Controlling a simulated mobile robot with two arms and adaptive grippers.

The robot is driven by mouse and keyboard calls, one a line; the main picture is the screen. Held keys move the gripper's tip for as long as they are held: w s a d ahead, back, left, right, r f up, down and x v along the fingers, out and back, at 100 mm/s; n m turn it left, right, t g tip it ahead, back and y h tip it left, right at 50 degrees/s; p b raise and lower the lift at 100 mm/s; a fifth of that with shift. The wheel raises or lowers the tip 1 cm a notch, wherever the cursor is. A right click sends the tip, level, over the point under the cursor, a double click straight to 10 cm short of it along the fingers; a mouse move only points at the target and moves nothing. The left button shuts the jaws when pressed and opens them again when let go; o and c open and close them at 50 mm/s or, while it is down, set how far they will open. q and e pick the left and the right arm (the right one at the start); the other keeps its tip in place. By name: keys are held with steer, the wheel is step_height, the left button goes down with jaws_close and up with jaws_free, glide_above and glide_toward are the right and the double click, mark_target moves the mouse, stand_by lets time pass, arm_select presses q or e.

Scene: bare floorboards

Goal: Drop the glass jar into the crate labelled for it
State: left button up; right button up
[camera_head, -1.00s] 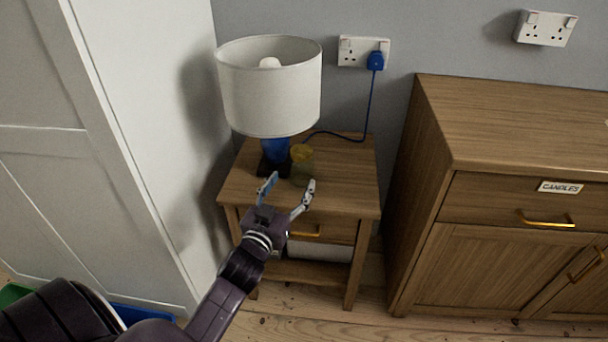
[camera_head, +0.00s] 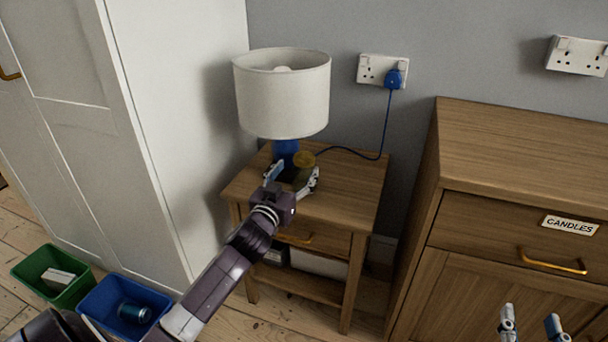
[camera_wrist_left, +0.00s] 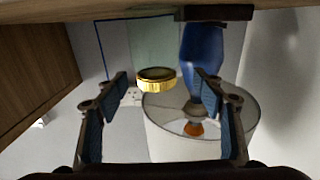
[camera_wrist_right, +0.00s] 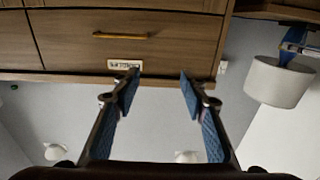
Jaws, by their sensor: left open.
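The glass jar (camera_head: 304,161) has a gold lid and stands on the bedside table (camera_head: 350,190), in front of the lamp's blue base. My left gripper (camera_head: 292,179) is open, low at the near side of the jar. In the left wrist view the jar's lid (camera_wrist_left: 157,76) and pale clear body (camera_wrist_left: 155,50) show between the open fingers, apart from them. A green crate (camera_head: 84,279) holds a white box. A blue crate (camera_head: 88,301) beside it holds a teal can. No crate label is readable. My right gripper (camera_head: 531,321) is open and empty before the cabinet.
The lamp (camera_head: 283,100) stands close behind the jar, its shade overhanging. Its blue cable (camera_head: 386,125) runs to the wall socket. A white wardrobe (camera_head: 175,130) stands left of the table. A wooden cabinet (camera_head: 520,145) with a CANDLES label stands right.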

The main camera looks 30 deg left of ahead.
arm_select(q)
steer(key=x, duration=0.1)
steer(key=b+x, duration=0.1)
steer(key=x, duration=0.3)
steer(key=shift+d+r, duration=0.25)
steer(key=shift+r, duration=0.1)
arm_select(e)
step_height(320, 180, up, 8)
steer(key=s+t+y, duration=0.1)
steer(key=t, duration=0.3)
steer(key=shift+s+a+y, duration=0.25)
steer(key=shift+a+y, duration=0.05)
steer(key=shift+y, duration=0.1)
arm_select(q)
steer(key=c, duration=1.3)
steer(key=shift+c, duration=1.2)
steer(key=shift+r, duration=0.1)
